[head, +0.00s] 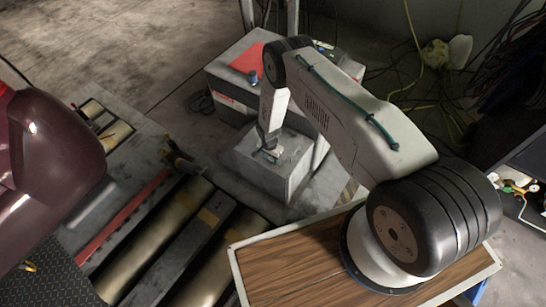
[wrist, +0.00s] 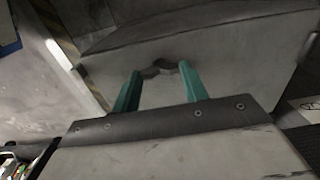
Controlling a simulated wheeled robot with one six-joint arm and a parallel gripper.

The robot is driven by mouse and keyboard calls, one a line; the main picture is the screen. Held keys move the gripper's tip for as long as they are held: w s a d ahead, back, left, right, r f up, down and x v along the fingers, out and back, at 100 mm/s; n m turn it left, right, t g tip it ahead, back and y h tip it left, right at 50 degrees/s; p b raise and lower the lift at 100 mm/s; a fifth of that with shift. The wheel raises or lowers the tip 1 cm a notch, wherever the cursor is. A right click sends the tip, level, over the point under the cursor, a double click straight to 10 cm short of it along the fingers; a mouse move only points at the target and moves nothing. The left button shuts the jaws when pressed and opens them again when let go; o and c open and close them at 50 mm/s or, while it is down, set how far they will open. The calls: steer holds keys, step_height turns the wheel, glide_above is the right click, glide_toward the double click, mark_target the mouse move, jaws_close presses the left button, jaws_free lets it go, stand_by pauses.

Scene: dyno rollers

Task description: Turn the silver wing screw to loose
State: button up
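In the wrist view, a small dark wing-shaped piece (wrist: 160,68), which looks like the wing screw, shows against the face of a pale grey box (wrist: 215,55). Its silver colour does not show. The two teal fingers of my gripper (wrist: 160,71) stand apart on either side of it, and it fills most of the gap between their tips. I cannot tell whether they touch it. In the head view, my gripper (head: 268,150) is at the top of the grey box (head: 262,176), and the screw is too small to make out there.
A larger grey case (head: 225,75) with a red patch stands behind the box. Long rollers (head: 150,240) lie at the lower left beside a dark red car body (head: 50,165). Cables (head: 445,80) hang at the upper right. Bare concrete floor (head: 100,50) is at the upper left.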

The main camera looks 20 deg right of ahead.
steer(key=shift+n, duration=0.4)
steer(key=n, duration=0.8)
steer(key=shift+n, duration=0.3)
steer(key=n, duration=0.4)
steer(key=shift+s+n, duration=0.1)
steer(key=shift+n, duration=2)
steer(key=shift+d, duration=0.1)
steer(key=o, duration=1)
steer(key=shift+d, duration=0.1)
